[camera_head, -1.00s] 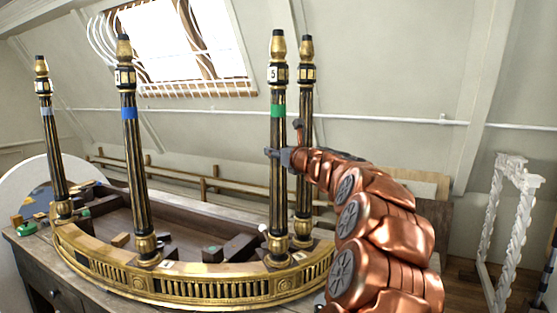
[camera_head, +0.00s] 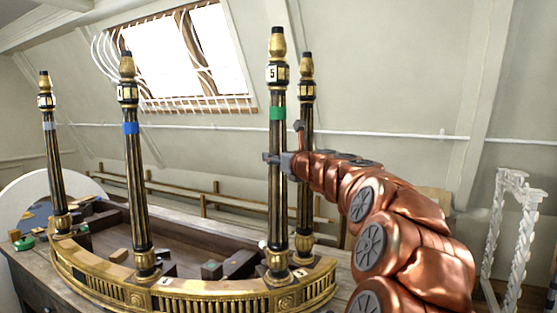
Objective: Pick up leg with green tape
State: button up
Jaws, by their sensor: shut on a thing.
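The leg with green tape (camera_head: 277,195) is a tall black and gilt column with a green band near its top and a label "5" above that. It stands upright at the right of the curved gilt console frame (camera_head: 205,297). My gripper (camera_head: 276,158) is shut on this leg a little below the green tape. The leg's gilt foot is over the frame's top; I cannot tell whether it touches. An untaped-looking leg (camera_head: 306,120) stands close behind and to the right.
A leg with blue tape (camera_head: 133,180) and one with pale tape (camera_head: 54,160) stand on the frame to the left. Small blocks lie inside the frame on the wooden bench (camera_head: 25,262). White carved stands (camera_head: 518,240) are at right.

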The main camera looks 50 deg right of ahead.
jog(key=s+a+r+b, duration=0.1)
jog(key=s+a, duration=0.5)
jog(key=a, duration=0.1)
jog(key=shift+s+a, duration=0.35)
jog(key=shift+a, duration=0.05)
jog(key=shift+r, duration=0.1)
jog(key=shift+r, duration=0.25)
jog(key=shift+r+p, duration=2.25)
jog(key=shift+p, duration=0.75)
jog(key=shift+f, duration=0.1)
